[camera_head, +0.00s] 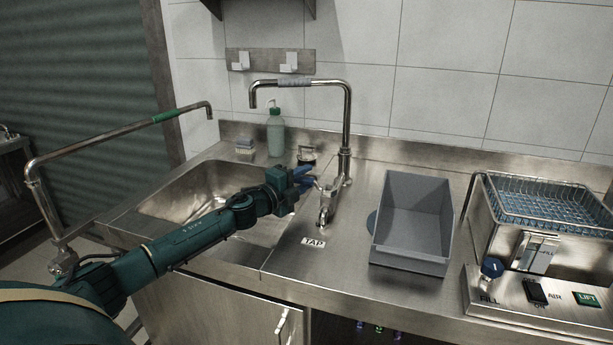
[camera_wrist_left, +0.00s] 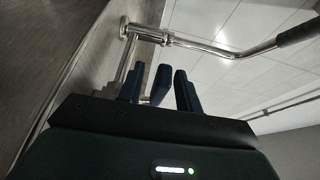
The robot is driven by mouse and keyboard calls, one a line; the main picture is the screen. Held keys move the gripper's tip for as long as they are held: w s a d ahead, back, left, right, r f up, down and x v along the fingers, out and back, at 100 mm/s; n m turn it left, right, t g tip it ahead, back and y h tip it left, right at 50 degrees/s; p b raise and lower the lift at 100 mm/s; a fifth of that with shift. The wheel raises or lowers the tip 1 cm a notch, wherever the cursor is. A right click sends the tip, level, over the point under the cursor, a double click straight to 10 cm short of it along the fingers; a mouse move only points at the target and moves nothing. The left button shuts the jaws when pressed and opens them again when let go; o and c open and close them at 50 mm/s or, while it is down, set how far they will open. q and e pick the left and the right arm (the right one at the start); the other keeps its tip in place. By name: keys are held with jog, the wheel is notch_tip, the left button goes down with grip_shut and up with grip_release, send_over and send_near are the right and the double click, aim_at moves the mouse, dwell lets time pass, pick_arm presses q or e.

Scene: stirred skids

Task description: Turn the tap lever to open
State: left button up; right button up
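The tall chrome tap (camera_head: 346,130) stands behind the steel counter's front area, with its spout reaching left over the sink. At its foot is a chrome valve body with a lever (camera_head: 326,205), behind the white TAP label (camera_head: 313,242). My left gripper (camera_head: 305,180) is just left of the lever, its dark blue fingers pointing at it. In the left wrist view the fingers (camera_wrist_left: 172,90) stand a little apart with nothing clear between them, and the tap pipe (camera_wrist_left: 200,46) runs beyond them. Contact with the lever cannot be told. My right gripper is out of view.
The sink basin (camera_head: 190,200) lies under my left forearm. A grey bin (camera_head: 413,240) sits right of the tap; a machine with a wire basket (camera_head: 545,205) is further right. Another pipe (camera_head: 110,136) rises at left.

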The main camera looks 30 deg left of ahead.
pick_arm(q)
jog(key=shift+w+d, duration=0.15)
jog(key=shift+w, duration=0.5)
jog(key=shift+c, duration=0.3)
grip_shut()
